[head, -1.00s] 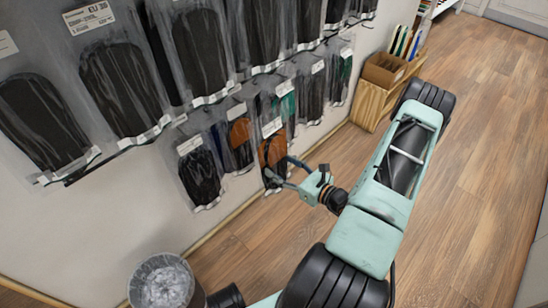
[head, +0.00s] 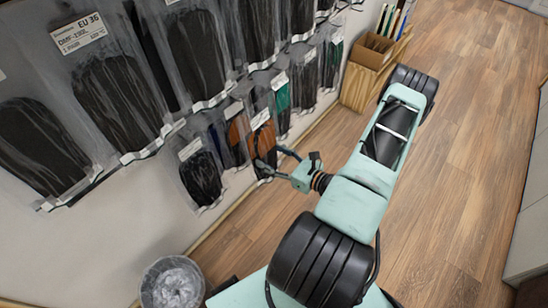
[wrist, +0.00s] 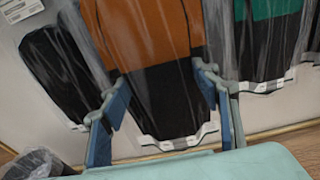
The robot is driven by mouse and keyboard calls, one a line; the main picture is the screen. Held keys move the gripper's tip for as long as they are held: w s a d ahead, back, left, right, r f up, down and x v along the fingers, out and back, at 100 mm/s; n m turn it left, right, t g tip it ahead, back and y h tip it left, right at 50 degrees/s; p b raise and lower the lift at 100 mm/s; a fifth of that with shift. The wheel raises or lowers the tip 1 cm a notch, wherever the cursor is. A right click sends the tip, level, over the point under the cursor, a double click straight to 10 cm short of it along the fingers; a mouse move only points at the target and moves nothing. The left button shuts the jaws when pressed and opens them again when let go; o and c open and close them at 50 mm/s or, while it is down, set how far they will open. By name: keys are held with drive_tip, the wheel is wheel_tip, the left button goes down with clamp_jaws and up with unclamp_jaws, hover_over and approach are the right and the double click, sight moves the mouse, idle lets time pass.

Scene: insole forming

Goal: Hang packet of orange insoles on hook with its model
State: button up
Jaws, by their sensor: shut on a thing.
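A clear packet of orange and black insoles (head: 265,139) with a white label on top is at the wall display. My gripper (head: 270,163) is shut on its lower part. In the wrist view the packet (wrist: 150,45) fills the middle, orange above and black below, with a finger at each side of my gripper (wrist: 163,98). Another orange and black packet (head: 237,134) hangs just to its left in the head view. The hook behind the held packet is hidden, so I cannot tell whether the packet is on it.
A black packet (head: 202,177) hangs to the left and a green one (head: 283,95) to the right. Larger black packets (head: 117,100) hang above. A bin (head: 171,284) stands below by the wall, and a wooden crate (head: 367,75) is at the far right. The floor at right is clear.

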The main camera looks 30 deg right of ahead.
drive_tip(key=b+x, duration=0.1)
drive_tip(key=x, duration=0.7)
drive_tip(key=shift+w+b, duration=0.25)
drive_tip(key=shift+b, duration=0.1)
idle(0.7)
drive_tip(key=shift+a+f, duration=0.1)
drive_tip(key=shift+f, duration=0.05)
idle(0.8)
drive_tip(key=o, duration=1.3)
drive_tip(key=shift+c, duration=0.2)
drive_tip(key=v, duration=1.2)
